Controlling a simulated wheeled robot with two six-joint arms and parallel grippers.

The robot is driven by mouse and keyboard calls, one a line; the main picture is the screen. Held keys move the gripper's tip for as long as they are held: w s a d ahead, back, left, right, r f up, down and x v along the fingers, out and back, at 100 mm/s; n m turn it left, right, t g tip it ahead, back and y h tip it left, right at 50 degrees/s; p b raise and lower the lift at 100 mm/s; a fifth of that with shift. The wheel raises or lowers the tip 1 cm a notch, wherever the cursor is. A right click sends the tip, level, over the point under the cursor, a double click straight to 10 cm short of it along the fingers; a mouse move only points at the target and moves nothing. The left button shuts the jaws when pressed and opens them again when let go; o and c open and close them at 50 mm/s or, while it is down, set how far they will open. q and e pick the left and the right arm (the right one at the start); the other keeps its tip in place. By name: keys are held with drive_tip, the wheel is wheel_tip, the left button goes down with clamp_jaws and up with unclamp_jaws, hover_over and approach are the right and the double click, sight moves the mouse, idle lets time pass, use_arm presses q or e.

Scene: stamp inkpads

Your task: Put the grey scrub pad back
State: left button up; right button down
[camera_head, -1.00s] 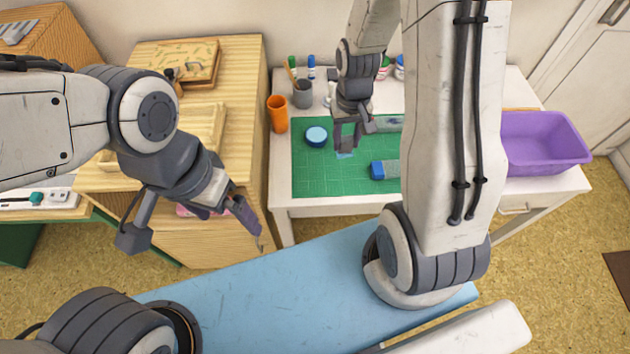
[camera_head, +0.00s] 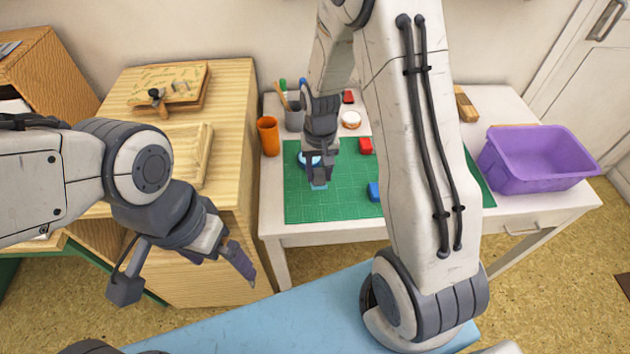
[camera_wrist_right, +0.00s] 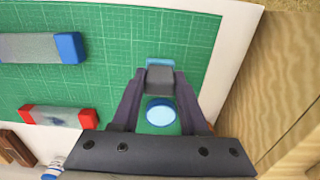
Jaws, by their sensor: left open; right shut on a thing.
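My right gripper (camera_head: 317,180) is over the left part of the green cutting mat (camera_head: 350,205). In the right wrist view it is shut on a small grey block with a light blue edge, which I take as the grey scrub pad (camera_wrist_right: 160,78). In the head view only a light blue bit of it shows below the fingertips. A round tin with a light blue top (camera_wrist_right: 160,112) shows between the fingers in the wrist view, on the mat. I cannot tell if the pad touches the mat. My left gripper (camera_head: 245,264) is open and empty, in front of the wooden cabinet.
An orange cup (camera_head: 268,136) and a grey pot (camera_head: 294,117) stand behind left. A purple tub (camera_head: 535,165) stands right. The mat's front left is clear.

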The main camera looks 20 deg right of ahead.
sight(315, 183)
drive_tip(key=shift+w+a+f, duration=0.45)
drive_tip(key=shift+f, duration=2)
drive_tip(key=shift+f, duration=0.15)
drive_tip(key=shift+c, duration=2.1)
unclamp_jaws()
